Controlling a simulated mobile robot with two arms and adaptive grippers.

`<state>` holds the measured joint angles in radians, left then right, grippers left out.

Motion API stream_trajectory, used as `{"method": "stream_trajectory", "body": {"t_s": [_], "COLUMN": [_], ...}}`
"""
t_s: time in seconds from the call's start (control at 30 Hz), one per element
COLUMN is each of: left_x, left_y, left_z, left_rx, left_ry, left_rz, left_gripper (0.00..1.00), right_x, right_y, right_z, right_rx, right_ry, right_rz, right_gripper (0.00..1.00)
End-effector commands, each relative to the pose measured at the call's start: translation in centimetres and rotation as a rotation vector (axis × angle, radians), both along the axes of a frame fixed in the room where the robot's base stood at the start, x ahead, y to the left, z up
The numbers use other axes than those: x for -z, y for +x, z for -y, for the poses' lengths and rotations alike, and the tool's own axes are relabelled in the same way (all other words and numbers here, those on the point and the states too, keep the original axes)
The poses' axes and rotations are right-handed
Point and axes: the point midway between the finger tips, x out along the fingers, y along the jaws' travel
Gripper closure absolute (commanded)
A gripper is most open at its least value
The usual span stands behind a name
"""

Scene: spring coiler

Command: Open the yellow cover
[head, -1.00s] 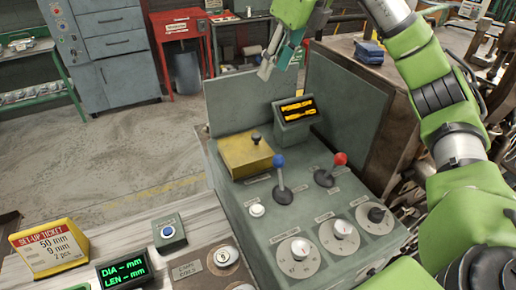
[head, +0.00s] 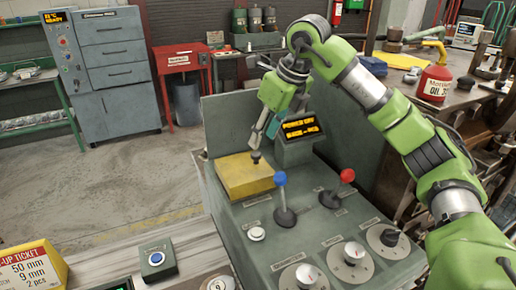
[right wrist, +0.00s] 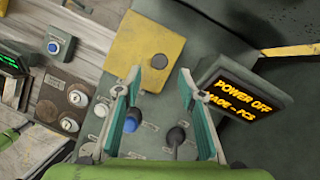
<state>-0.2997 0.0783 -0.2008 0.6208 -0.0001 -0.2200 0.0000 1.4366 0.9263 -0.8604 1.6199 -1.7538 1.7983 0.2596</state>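The yellow cover (head: 243,176) is a flat box lid at the back left of the grey coiler console (head: 262,222). It lies shut, with a small dark knob (head: 256,157) on top. In the right wrist view the cover (right wrist: 140,50) and its knob (right wrist: 159,61) are in front of the fingers. My right gripper (head: 262,142) is just above the knob in the head view, pointing down. In the right wrist view my right gripper (right wrist: 160,85) is open and empty, its two teal fingers apart. I cannot tell whether it touches the knob. My left gripper is not in view.
A small display reading POWER OFF (head: 301,128) stands close to the right of my gripper. Blue-topped (head: 281,180) and red-topped (head: 347,176) levers stand in front. Dials, a white button and a set-up ticket (head: 32,270) are nearer.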

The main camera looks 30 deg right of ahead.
Motion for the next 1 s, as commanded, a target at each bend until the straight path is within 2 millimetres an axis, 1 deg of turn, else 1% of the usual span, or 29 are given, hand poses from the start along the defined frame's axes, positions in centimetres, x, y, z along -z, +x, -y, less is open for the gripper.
{"method": "stream_trajectory", "body": {"t_s": [0.03,0.1,0.3,0.5,0.73,0.77,0.8,0.87,0.9,1.0], "left_x": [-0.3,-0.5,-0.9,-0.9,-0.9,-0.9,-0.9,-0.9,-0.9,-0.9], "left_y": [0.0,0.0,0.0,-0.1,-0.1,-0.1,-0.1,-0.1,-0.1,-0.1], "left_z": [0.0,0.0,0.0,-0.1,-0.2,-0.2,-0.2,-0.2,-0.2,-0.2], "left_rx": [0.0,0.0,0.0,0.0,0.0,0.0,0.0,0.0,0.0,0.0], "left_ry": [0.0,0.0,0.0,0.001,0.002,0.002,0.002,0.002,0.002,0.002], "left_rz": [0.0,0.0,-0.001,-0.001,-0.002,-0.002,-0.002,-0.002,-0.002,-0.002], "left_gripper": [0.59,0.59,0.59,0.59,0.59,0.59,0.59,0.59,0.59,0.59], "right_x": [1.0,2.3,4.8,5.6,5.7,5.7,5.7,5.6,5.6,5.6], "right_y": [0.3,0.8,1.8,2.2,2.2,2.2,2.2,2.2,2.2,2.2], "right_z": [-0.1,-0.3,-0.6,-0.7,-0.7,-0.7,-0.7,-0.7,-0.7,-0.7], "right_rx": [0.0,0.0,0.0,0.0,0.0,0.0,0.0,0.0,0.0,0.0], "right_ry": [-0.001,0.0,0.0,-0.001,-0.001,-0.001,-0.001,-0.001,-0.001,-0.001], "right_rz": [-0.004,-0.004,-0.003,0.0,0.001,0.001,0.001,0.001,0.001,0.001], "right_gripper": [0.64,0.64,0.64,0.64,0.64,0.71,0.82,0.97,1.0,1.0]}}
